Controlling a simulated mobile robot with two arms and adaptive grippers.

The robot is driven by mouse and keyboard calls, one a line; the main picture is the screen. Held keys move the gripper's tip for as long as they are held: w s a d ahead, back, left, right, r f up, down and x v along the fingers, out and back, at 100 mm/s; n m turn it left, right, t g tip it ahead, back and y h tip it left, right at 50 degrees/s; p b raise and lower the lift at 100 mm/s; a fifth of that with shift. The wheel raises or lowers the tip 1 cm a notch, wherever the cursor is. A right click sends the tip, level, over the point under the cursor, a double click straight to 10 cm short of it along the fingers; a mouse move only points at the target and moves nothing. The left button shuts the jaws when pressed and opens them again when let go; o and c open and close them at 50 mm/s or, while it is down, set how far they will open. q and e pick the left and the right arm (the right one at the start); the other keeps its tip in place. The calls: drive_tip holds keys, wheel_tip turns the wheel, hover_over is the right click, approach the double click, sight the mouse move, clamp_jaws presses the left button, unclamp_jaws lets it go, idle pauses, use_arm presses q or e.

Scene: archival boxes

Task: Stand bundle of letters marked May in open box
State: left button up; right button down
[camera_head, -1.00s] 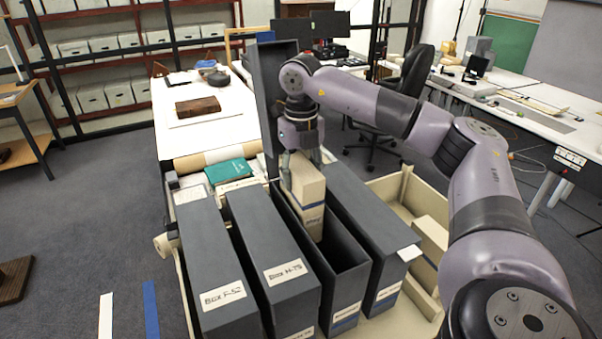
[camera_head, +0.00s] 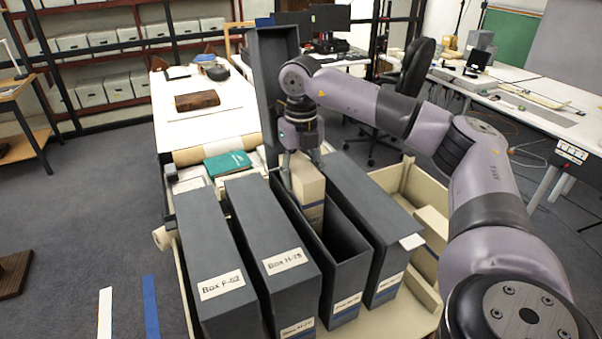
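The open box (camera_head: 347,277) is a dark grey upright case with its tall lid (camera_head: 262,80) standing up at the back. A tan bundle of letters (camera_head: 309,187) with a blue band stands inside the back end of the box, its lower part hidden by the walls. I cannot read a month on it. My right gripper (camera_head: 301,163) points down at the top of the bundle, with its fingers on either side of it. It looks shut on the bundle, though the far finger is partly hidden. My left gripper is not in view.
Closed grey boxes stand left of the open box, one labelled Box F-52 (camera_head: 213,262) and one Box H-75 (camera_head: 271,250). Another grey box (camera_head: 372,220) stands close on the right. A teal book (camera_head: 227,166) lies behind. The front of the open box is empty.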

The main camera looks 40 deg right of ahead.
drive_tip(key=c, duration=0.8)
unclamp_jaws()
drive_tip(key=shift+o, duration=0.2)
drive_tip(key=shift+r, duration=0.1)
drive_tip(key=shift+r+p, duration=2.5)
drive_tip(key=shift+r, duration=0.5)
drive_tip(key=shift+f, duration=0.15)
